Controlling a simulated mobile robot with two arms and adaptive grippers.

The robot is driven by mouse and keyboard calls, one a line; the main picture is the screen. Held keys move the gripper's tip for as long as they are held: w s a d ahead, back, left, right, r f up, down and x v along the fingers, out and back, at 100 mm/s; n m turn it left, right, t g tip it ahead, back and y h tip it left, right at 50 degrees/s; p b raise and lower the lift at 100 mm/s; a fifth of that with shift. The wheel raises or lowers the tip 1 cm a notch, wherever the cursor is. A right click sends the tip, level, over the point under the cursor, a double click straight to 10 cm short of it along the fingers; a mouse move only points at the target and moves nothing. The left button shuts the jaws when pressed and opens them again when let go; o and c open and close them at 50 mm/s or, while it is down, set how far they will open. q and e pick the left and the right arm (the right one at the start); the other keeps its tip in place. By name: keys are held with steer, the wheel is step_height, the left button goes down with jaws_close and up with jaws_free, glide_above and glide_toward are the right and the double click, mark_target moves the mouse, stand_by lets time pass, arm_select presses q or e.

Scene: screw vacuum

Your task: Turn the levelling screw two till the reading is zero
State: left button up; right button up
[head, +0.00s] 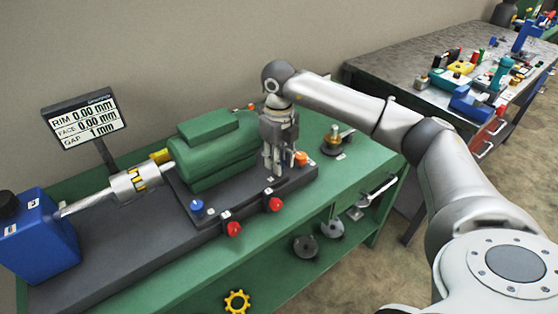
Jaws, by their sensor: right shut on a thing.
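A readout screen (84,118) on a post at the left shows RIM 0.00 mm, FACE apparently 0.00 mm though its digits are small, and GAP 1 mm. A green motor (207,149) sits on a dark base plate (228,198). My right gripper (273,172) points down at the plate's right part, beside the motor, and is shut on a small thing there. The fingers hide that thing, so I cannot read which screw it is. A blue knob (196,207) and an orange knob (300,158) stand on the plate. My left gripper is not in view.
Two red knobs (233,229) line the plate's front edge. A coupling (135,184) and shaft join the motor to a blue pump (37,240). A brass-coloured fitting (337,139) stands on the green bench's right. A cluttered grey table (415,57) stands behind.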

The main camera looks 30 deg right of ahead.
steer(key=shift+n, duration=0.6)
steer(key=o, duration=1)
steer(key=shift+o, duration=0.2)
steer(key=shift+r, duration=0.1)
step_height(320, 180, up, 12)
steer(key=shift+f, duration=0.2)
